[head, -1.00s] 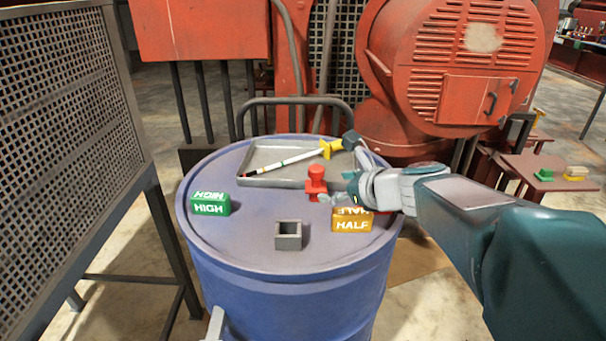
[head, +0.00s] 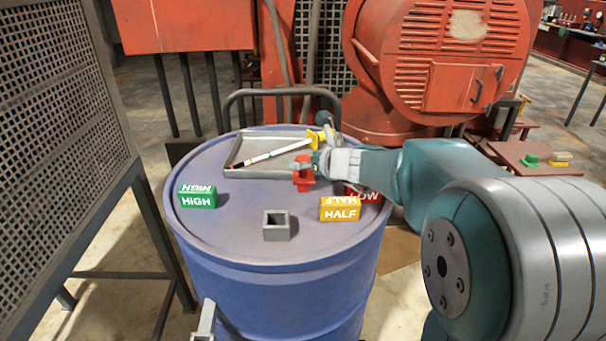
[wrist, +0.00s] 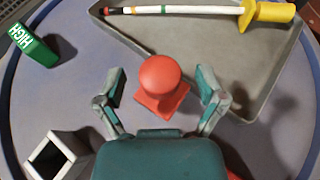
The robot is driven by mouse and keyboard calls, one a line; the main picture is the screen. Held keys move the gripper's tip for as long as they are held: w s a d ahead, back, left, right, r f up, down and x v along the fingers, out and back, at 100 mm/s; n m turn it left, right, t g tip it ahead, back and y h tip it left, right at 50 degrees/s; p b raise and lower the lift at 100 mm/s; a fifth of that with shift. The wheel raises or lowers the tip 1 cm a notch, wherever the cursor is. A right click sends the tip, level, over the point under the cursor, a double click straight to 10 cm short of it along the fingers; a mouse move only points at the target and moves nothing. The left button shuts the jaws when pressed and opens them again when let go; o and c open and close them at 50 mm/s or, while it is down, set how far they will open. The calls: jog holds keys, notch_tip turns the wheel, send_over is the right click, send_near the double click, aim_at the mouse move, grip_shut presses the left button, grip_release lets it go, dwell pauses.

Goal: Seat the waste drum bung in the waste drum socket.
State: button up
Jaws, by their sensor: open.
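The red bung (head: 302,182) stands on the blue drum top, in front of the tray; in the wrist view the bung (wrist: 162,84) shows a round knob on a square base. My gripper (head: 308,165) is at the bung and partly hides it in the head view. In the wrist view my gripper (wrist: 161,76) is open, with one finger on each side of the knob and a gap to each. The grey square socket (head: 277,227) stands open and empty near the drum's front; it also shows at lower left in the wrist view (wrist: 56,156).
A grey tray (head: 236,152) holds a striped dipstick (head: 275,153) with a yellow handle. Green HIGH (head: 198,197), yellow HALF (head: 340,209) and red LOW (head: 368,196) blocks stand on the drum (head: 225,240). The drum top between bung and socket is clear. A mesh panel (head: 50,120) stands left.

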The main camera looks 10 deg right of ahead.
jog(key=shift+w+a+f, duration=0.15)
jog(key=shift+w+f, duration=0.05)
jog(key=shift+w, duration=0.25)
jog(key=shift+c, duration=0.3)
grip_shut()
jog(key=shift+r, duration=0.1)
